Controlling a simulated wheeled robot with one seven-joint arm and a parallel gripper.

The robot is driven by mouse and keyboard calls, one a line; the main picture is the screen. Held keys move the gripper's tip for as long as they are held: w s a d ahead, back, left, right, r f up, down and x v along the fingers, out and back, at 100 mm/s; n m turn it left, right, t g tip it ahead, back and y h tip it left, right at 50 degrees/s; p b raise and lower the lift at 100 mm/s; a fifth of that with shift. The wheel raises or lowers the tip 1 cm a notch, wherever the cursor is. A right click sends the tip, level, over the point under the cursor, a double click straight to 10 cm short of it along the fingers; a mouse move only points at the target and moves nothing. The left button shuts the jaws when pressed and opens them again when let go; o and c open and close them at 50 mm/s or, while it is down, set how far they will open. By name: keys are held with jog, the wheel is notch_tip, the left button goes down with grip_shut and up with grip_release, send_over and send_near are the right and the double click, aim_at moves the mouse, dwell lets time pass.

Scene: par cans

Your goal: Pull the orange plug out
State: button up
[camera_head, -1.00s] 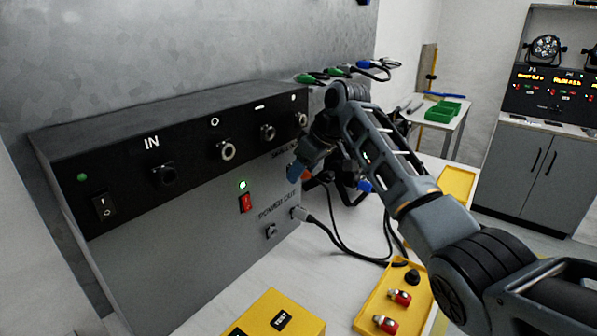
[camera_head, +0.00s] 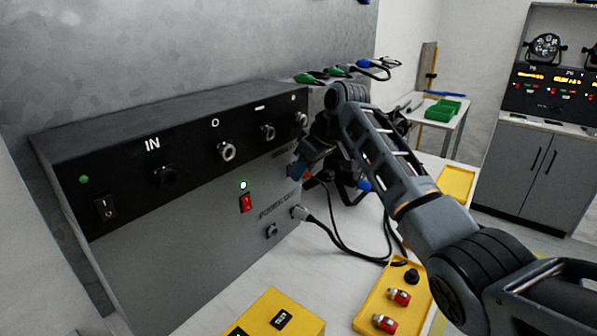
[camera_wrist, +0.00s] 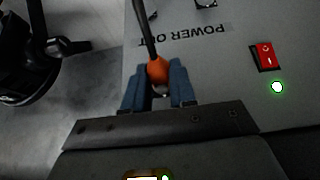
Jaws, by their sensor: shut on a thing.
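The orange plug (camera_wrist: 158,71) sits between the blue fingers of my gripper (camera_wrist: 158,84) in the wrist view, with a dark cable running up from it. A small silvery part shows at its lower end. My gripper is shut on the plug. In the head view my gripper (camera_head: 299,162) is close to the right end of the grey panel box (camera_head: 200,230), and only a bit of the orange plug (camera_head: 307,174) shows. The fingers and arm hide its socket, so I cannot tell if the plug is seated.
A red switch (camera_head: 246,203) sits under a lit green lamp (camera_head: 243,184). A yellow tray (camera_head: 366,321) and yellow box (camera_head: 262,311) stand in front. Dark cables loop across the table.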

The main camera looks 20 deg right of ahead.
grip_shut()
jog(key=shift+s+d+p, duration=0.3)
jog(key=shift+s+p, duration=0.05)
jog(key=shift+p, duration=0.05)
jog(key=shift+s+d, duration=0.15)
jog(key=shift+s, duration=0.15)
jog(key=shift+s+d+p, duration=0.4)
jog(key=shift+s+p, duration=0.15)
jog(key=shift+p, duration=0.2)
jog(key=shift+s+d, duration=0.2)
jog(key=shift+s, duration=0.05)
jog(key=shift+s+d+p, duration=0.25)
jog(key=shift+s+p, duration=0.1)
jog(key=shift+p, duration=0.2)
dwell(0.4)
